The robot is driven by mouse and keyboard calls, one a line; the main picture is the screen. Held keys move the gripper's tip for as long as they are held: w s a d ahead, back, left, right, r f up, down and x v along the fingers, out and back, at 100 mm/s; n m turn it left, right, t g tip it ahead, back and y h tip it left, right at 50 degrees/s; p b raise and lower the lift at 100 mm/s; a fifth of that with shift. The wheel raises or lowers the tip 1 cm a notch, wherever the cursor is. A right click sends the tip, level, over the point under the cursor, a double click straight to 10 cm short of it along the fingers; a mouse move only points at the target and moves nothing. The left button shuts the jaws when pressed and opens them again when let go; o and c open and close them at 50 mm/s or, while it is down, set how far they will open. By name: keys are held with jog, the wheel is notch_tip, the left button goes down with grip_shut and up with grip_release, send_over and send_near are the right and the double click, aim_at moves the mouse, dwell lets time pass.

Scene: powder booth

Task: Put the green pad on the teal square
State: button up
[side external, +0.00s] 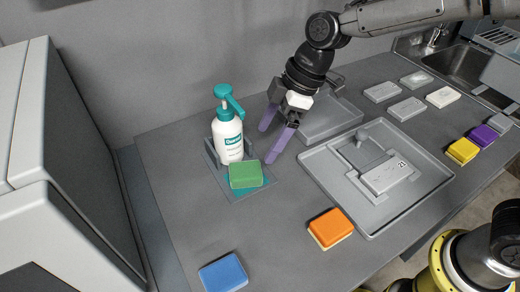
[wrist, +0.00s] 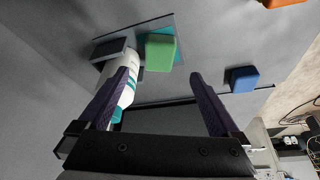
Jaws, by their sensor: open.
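The green pad (side external: 246,174) lies on the teal square (side external: 235,195), in front of a white bottle with a teal pump. Teal shows along the pad's edges; the pad covers most of the square. In the wrist view the green pad (wrist: 160,52) has a strip of teal (wrist: 176,55) beside it. My gripper (side external: 266,143) is open and empty, above the counter to the right of the bottle and apart from the pad. In the wrist view my gripper's two purple fingers (wrist: 163,75) are spread wide, with the pad beyond their tips.
The pump bottle (side external: 228,137) stands close behind the pad in a grey holder. Orange (side external: 330,228) and blue (side external: 223,274) pads lie toward the front. A grey tray (side external: 435,180) with a lidded block is at right. Several other pads lie near the sink.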

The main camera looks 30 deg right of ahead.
jog(key=shift+v, duration=0.9)
jog(key=s+d+r+m+t+h, duration=0.1)
jog(key=s+d+r+m, duration=0.25)
jog(key=d, duration=0.35)
jog(key=s+d+r+m+t, duration=0.1)
jog(key=s+d+r+m, duration=0.15)
jog(key=s+d, duration=0.3)
jog(key=s+d+f+m+t+h, duration=0.2)
jog(key=s+d+m, duration=0.5)
jog(key=s+d, duration=0.4)
jog(key=s+h, duration=0.1)
jog(key=s, duration=0.2)
jog(key=shift+d, duration=0.35)
